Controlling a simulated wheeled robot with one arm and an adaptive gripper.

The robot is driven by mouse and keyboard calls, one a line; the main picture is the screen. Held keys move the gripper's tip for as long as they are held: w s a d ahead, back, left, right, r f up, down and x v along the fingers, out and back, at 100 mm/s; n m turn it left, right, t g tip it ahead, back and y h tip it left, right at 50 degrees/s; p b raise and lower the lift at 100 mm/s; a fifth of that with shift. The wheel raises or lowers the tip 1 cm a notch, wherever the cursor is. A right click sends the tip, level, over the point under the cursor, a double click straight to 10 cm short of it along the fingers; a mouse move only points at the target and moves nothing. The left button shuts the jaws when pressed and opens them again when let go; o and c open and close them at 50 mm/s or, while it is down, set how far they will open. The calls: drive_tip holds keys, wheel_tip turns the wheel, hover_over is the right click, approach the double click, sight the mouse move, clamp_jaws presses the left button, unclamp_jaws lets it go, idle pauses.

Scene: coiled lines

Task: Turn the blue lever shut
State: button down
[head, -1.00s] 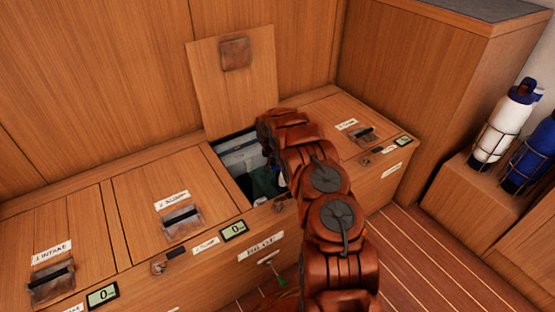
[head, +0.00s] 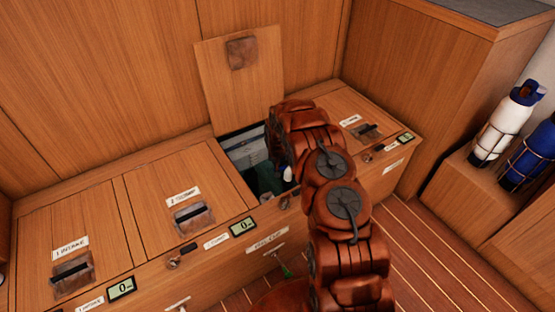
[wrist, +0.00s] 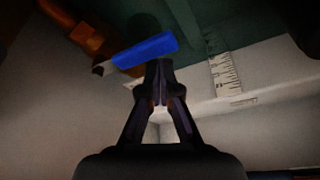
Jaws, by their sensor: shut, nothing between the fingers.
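The blue lever (wrist: 145,51) shows in the wrist view as a straight blue bar, slightly tilted, with its left end lower. It is joined at the left to a dark fitting by an orange-brown pipe (wrist: 85,27). My gripper (wrist: 160,68) is shut and empty, its fingertips just below the lever's middle-right part in the picture; I cannot tell whether they touch it. In the head view my arm reaches into the open compartment (head: 240,150), hiding the gripper and most of the inside.
The raised hatch lid (head: 241,80) stands behind the opening. Closed hatches flank it, including one labelled intake (head: 72,275). A white ruler-like strip (wrist: 225,75) lies right of the lever. Bottles (head: 507,125) stand in racks at the right.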

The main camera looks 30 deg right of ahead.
drive_tip(key=shift+s+a+f, duration=0.1)
drive_tip(key=shift+s, duration=0.35)
drive_tip(key=shift+s+f, duration=0.1)
drive_tip(key=shift+s, duration=0.15)
drive_tip(key=v, duration=1.2)
drive_tip(key=shift+w+r, duration=0.2)
drive_tip(key=shift+w, duration=0.05)
drive_tip(key=shift+a, duration=0.1)
